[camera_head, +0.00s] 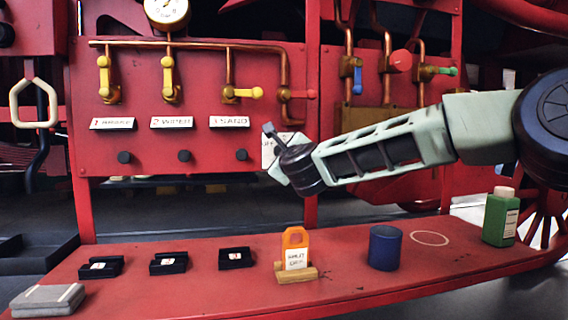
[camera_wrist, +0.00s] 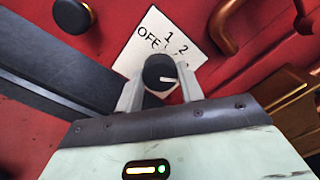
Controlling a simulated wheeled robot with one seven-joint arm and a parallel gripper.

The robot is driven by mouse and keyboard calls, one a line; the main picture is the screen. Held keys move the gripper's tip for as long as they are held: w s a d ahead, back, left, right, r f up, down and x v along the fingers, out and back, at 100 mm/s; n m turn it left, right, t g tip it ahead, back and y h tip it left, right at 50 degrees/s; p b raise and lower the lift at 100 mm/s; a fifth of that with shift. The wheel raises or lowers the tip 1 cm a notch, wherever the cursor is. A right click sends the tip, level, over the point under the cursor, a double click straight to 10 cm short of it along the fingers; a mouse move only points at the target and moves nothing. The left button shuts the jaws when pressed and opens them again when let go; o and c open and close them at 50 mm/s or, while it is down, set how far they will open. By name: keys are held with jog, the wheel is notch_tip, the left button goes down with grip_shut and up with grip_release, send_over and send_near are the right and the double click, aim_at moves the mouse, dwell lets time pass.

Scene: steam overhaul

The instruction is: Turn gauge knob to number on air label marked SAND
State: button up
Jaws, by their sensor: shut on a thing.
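The gauge knob (camera_wrist: 159,70) is black with a white pointer line, which points right in the wrist view. It sits on a white dial plate (camera_wrist: 140,52) printed OFF, 1 and 2; my right finger may cover further marks. My gripper (camera_wrist: 160,88) is shut on the knob, one pale finger on each side. In the head view the plate (camera_head: 268,152) shows partly behind my gripper (camera_head: 280,168), which hides the knob. The SAND air label (camera_head: 230,122) is white, on the red panel left of the plate; its number is too small to read surely.
Two other labels (camera_head: 113,123) (camera_head: 172,122) hang left of SAND, with black knobs (camera_head: 241,155) below the row. Yellow-handled valves (camera_head: 168,78) and copper pipes run above. The red shelf (camera_head: 345,285) below holds an orange tag (camera_head: 295,238), a blue cylinder (camera_head: 385,248) and a green bottle (camera_head: 500,218).

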jog(key=shift+m, duration=0.3)
jog(key=o, duration=1)
jog(key=b+v, duration=0.1)
jog(key=v, duration=1.6)
jog(key=shift+s+d, duration=0.1)
jog(key=shift+s, duration=0.1)
